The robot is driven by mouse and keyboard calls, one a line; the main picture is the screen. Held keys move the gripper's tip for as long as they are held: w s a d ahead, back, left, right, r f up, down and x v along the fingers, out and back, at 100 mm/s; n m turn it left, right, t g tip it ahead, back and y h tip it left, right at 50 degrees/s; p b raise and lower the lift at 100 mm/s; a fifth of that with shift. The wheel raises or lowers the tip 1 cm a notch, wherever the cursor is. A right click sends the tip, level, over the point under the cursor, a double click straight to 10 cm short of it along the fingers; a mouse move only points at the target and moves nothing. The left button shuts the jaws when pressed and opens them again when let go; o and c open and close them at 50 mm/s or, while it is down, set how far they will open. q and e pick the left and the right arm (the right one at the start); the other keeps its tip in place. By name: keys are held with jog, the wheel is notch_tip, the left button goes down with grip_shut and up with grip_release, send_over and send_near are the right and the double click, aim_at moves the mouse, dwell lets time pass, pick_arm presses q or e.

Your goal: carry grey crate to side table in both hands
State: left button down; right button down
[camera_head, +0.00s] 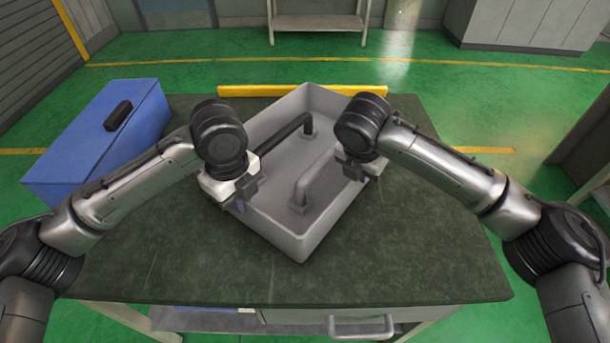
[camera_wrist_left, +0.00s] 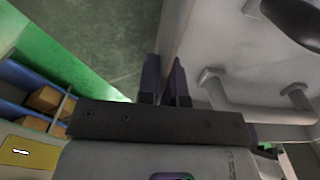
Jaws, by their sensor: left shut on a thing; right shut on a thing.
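The grey crate (camera_head: 290,238) sits turned at an angle over the dark green table top (camera_head: 200,270). Whether its base touches the table I cannot tell. Inside it are a black bar handle (camera_head: 285,133) and a grey bar handle (camera_head: 312,175). My left gripper (camera_head: 238,205) is shut on the crate's left wall. In the left wrist view my left gripper's fingers (camera_wrist_left: 165,85) stand on either side of the crate's wall (camera_wrist_left: 178,30). My right gripper (camera_head: 352,172) is at the right wall and shut on it, its fingertips partly hidden.
A blue box (camera_head: 100,140) with a black handle stands at the table's left. A yellow bar (camera_head: 300,90) lies along the far edge. A pale side table (camera_head: 318,23) stands at the back across green floor. Grey cabinets (camera_head: 525,22) stand back right.

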pick_arm(q)
jog(key=shift+a+f+b, duration=0.15)
jog(key=shift+f+b, duration=0.25)
jog(key=shift+f, duration=0.1)
pick_arm(e)
jog(key=shift+w+d+f, duration=0.1)
jog(key=shift+d+f, duration=0.15)
jog(key=shift+f, duration=0.15)
pick_arm(q)
jog(key=c, duration=1.4)
grip_release()
jog(key=shift+w+r, duration=0.1)
jog(key=shift+w, duration=0.05)
pick_arm(e)
jog(key=c, duration=1.4)
grip_release()
jog(key=shift+a, duration=0.1)
pick_arm(q)
jog(key=shift+o, duration=0.6)
pick_arm(e)
jog(key=shift+o, duration=0.6)
jog(key=shift+a, duration=0.1)
